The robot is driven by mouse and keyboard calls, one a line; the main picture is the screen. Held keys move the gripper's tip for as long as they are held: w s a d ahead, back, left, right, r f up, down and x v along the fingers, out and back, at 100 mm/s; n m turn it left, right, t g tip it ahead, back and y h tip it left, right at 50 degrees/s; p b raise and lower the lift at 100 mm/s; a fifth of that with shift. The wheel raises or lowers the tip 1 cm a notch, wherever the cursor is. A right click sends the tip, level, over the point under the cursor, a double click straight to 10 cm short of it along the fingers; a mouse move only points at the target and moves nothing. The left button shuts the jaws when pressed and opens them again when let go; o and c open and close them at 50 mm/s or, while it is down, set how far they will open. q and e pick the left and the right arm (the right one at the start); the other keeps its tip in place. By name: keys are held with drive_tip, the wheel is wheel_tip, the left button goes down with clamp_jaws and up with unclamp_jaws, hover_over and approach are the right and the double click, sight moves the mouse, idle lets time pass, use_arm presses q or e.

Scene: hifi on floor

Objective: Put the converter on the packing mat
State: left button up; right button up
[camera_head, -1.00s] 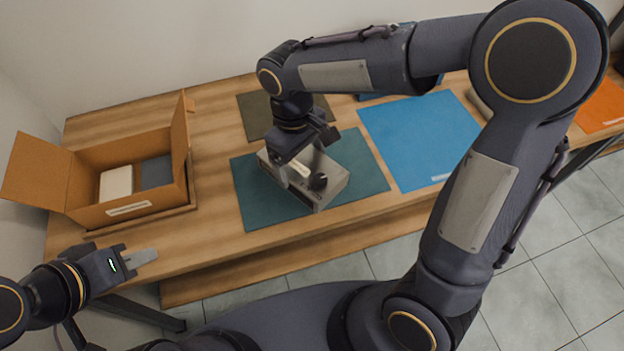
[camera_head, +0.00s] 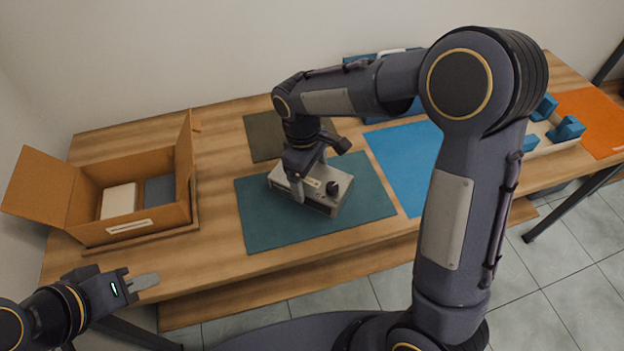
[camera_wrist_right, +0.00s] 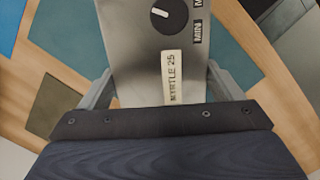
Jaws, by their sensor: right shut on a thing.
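The converter appears to be the grey metal box (camera_head: 328,187) with a black knob and a "MYRTLE 25" label; it also shows in the right wrist view (camera_wrist_right: 150,60). My right gripper (camera_head: 300,188) is shut on it, with a finger on either side of the box in the right wrist view (camera_wrist_right: 160,90). The box is over the teal mat (camera_head: 275,230); whether it touches the mat I cannot tell. No mat bears a readable name. My left gripper (camera_head: 146,281) is empty at the table's front left; its fingers overlap in the view.
An open cardboard box (camera_head: 140,225) holding a white and a dark item stands at the left. An olive mat (camera_head: 262,135), a blue mat (camera_head: 400,155) and an orange mat (camera_head: 592,115) lie on the table. A tray with blue-ended parts (camera_head: 568,130) is at the right.

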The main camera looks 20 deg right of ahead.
sight(312, 183)
drive_tip(key=shift+w+d+f, duration=0.3)
drive_tip(key=shift+w+f, duration=0.3)
drive_tip(key=shift+f, duration=0.15)
drive_tip(key=shift+w+d+f, duration=0.1)
drive_tip(key=shift+w+f, duration=0.05)
drive_tip(key=shift+f, duration=0.75)
drive_tip(key=shift+w+f, duration=0.1)
drive_tip(key=shift+f, duration=0.8)
drive_tip(key=shift+f, duration=0.1)
drive_tip(key=shift+f, duration=0.1)
drive_tip(key=o, duration=1.5)
